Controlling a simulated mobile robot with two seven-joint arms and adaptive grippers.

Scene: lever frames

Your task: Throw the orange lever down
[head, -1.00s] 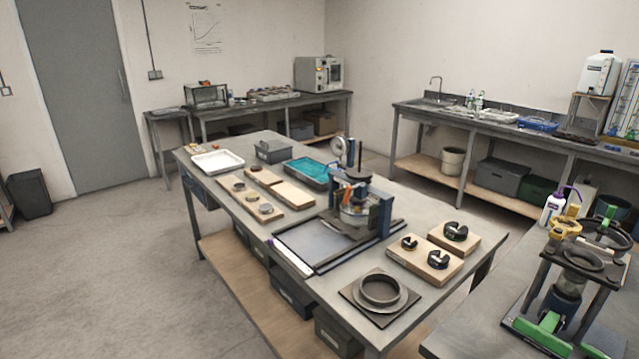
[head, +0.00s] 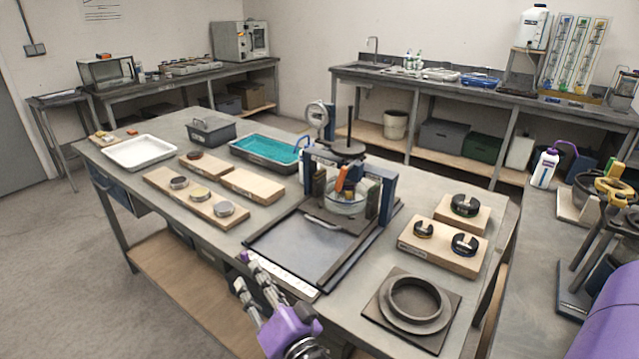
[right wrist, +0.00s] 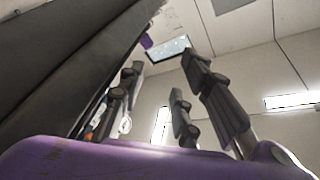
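The orange lever (head: 341,179) stands roughly upright on the dark frame apparatus (head: 388,195) on the middle table. It is small in the head view, beside a clear round vessel (head: 345,198). My right gripper (head: 241,271) is at the table's near edge, low and left of the lever and well apart from it. Its fingers are spread and hold nothing. In the right wrist view the fingers (right wrist: 160,95) stand apart against the ceiling, and the lever does not show there. My left gripper is not in view.
A flat tray (head: 290,250) lies before the apparatus. Wooden blocks with dark slotted weights (head: 443,247) and a ringed plate (head: 412,312) are to its right. Wooden boards (head: 195,198), a white tray (head: 139,152) and a teal tray (head: 268,148) are to its left.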

